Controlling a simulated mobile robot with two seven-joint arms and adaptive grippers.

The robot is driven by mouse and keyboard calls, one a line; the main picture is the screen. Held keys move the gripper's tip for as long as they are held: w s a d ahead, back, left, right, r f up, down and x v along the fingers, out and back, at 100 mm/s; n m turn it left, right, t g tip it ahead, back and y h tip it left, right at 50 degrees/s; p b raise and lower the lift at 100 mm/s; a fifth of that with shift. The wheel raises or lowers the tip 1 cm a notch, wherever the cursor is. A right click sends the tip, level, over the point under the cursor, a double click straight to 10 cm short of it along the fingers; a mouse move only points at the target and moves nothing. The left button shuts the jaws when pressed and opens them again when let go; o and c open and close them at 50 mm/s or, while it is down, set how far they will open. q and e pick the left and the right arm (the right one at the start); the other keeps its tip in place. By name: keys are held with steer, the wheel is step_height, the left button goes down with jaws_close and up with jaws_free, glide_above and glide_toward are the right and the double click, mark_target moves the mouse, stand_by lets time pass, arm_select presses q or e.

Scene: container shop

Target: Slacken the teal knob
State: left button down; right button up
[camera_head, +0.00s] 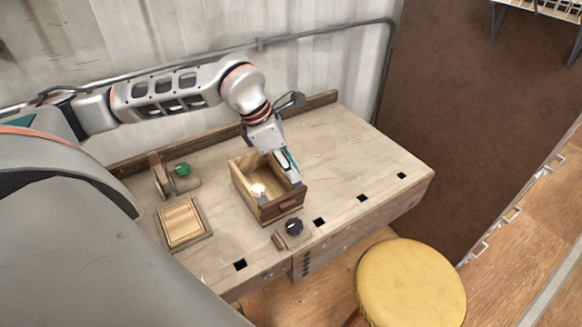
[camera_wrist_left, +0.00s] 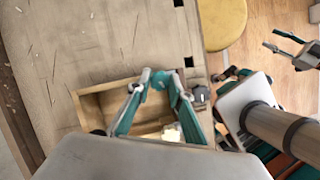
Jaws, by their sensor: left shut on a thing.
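The teal knob (camera_wrist_left: 160,80) shows in the left wrist view as a small round teal piece at the rim of an open wooden box (camera_wrist_left: 91,106). My left gripper (camera_wrist_left: 161,76) is shut on it, one fingertip on each side. In the head view my left gripper (camera_head: 291,172) reaches down from behind to the right side of the wooden box (camera_head: 240,184); the knob is hidden there by the fingers. My right gripper (camera_wrist_left: 280,41) shows at the upper right of the left wrist view, its fingers apart and empty, away from the bench.
A green knob (camera_head: 182,169) on a wooden block stands left of the box. A dark knob (camera_head: 293,227) is at the bench front. A small pale object (camera_head: 258,189) lies in the box. A framed wooden panel (camera_head: 182,222) lies left; a yellow stool (camera_head: 410,282) stands in front.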

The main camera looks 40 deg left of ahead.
arm_select(q)
steer(key=n+t+y, duration=0.1)
steer(key=n, duration=0.3)
steer(key=shift+s+d+b, duration=0.1)
steer(key=shift+d+b, duration=0.05)
steer(key=shift+b, duration=0.15)
steer(key=shift+n+y, duration=0.6)
steer(key=shift+n, duration=0.6)
steer(key=shift+f, duration=0.1)
steer(key=c, duration=1.8)
jaws_free()
